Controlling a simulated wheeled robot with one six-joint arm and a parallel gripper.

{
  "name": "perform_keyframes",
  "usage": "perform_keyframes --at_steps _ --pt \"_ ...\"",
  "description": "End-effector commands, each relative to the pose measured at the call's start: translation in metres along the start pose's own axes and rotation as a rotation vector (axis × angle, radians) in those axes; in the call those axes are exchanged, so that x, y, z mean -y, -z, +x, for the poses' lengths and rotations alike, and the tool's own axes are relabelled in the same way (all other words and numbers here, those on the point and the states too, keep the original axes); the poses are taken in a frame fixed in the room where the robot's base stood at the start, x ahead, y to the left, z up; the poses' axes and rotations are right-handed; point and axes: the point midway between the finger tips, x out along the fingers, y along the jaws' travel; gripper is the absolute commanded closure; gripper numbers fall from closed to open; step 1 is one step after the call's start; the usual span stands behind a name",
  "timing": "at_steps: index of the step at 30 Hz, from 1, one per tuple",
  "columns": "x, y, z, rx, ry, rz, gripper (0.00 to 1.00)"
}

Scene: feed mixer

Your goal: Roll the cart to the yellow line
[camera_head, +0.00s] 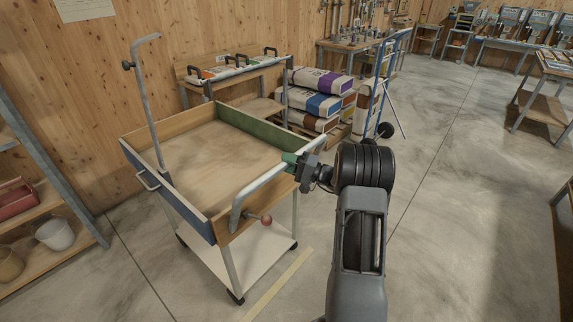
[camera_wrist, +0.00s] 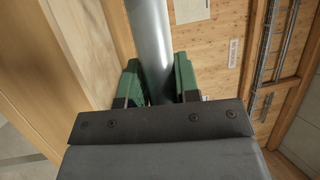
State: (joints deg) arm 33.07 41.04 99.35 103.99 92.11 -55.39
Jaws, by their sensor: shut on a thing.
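The cart (camera_head: 218,222) is a wheeled wooden tray on metal legs with a pale lower shelf. A bent grey push handle (camera_head: 262,181) runs along its near right side. My gripper (camera_head: 290,158) is shut on this handle near its upper right end. In the wrist view, the green fingers of my gripper (camera_wrist: 158,85) stand on both sides of the grey handle tube (camera_wrist: 150,45). The yellow line (camera_head: 277,285) lies on the floor just right of the cart's near wheels.
A shelf (camera_head: 50,255) with a white bucket (camera_head: 54,233) stands at the left. Stacked sacks (camera_head: 315,103) and a blue hand truck (camera_head: 385,75) stand behind the cart. A workbench (camera_head: 228,70) is along the wall.

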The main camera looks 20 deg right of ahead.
Motion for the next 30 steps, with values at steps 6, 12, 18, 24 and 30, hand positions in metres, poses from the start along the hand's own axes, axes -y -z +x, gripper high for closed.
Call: perform_keyframes --at_steps 6,12,18,24,30 --pt "0.0 0.0 -0.002 -0.001 -0.002 0.0 0.53" --pt "0.0 0.0 -0.003 -0.001 -0.002 0.0 0.45" --pt "-0.001 0.0 -0.007 -0.001 -0.002 0.0 0.45" --pt "-0.002 0.001 -0.038 -0.004 -0.003 0.0 0.45" --pt "-0.002 0.001 -0.08 -0.004 -0.003 -0.001 0.45"
